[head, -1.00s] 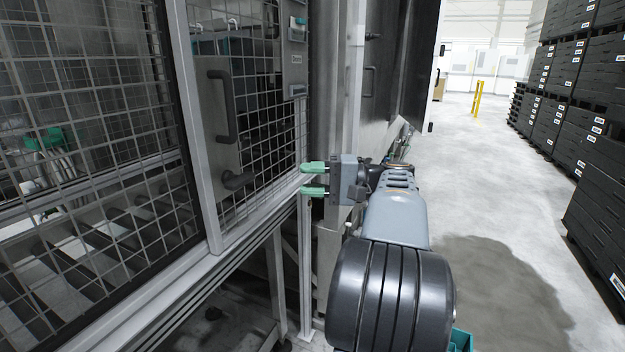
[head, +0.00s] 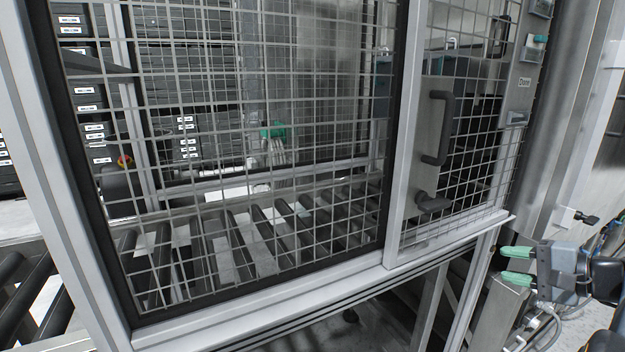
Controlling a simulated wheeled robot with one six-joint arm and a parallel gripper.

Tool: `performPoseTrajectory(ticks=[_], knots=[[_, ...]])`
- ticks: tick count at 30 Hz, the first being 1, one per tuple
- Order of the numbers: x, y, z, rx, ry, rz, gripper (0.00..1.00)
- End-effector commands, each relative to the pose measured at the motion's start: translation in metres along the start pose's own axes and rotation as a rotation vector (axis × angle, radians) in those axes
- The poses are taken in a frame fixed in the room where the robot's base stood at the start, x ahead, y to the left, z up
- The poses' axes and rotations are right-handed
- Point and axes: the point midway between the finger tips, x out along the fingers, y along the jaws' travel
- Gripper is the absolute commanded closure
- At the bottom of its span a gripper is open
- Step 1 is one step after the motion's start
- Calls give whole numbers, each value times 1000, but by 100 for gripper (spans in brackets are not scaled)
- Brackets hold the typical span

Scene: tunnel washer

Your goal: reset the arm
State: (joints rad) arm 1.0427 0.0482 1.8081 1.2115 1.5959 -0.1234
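My gripper (head: 516,265) is at the right edge of the head view, with two green fingertips pointing left. The fingers are apart with nothing between them. The gripper is in front of the lower right corner of the wire-mesh door (head: 460,150), near its frame; I cannot tell whether it touches anything. Most of my arm is cut off by the right edge of the picture.
The mesh door has a dark handle (head: 437,128) and a knob-like latch (head: 434,203). A mesh panel (head: 230,140) stands left of it, with a roller conveyor (head: 240,240) behind. Stacked black crates (head: 87,91) show at the far left. Cables and hoses lie at the right.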

Motion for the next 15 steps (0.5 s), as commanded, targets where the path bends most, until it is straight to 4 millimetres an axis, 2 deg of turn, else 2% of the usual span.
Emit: performPoseTrajectory(ticks=[1,3,7,10,15], knots=[[13,21,9,25,23,132,62],[32,49,28,12,40,346,62],[53,88,77,-178,32,730,62],[60,99,114,-434,2,945,62],[68,95,162,-828,-80,1088,62]])
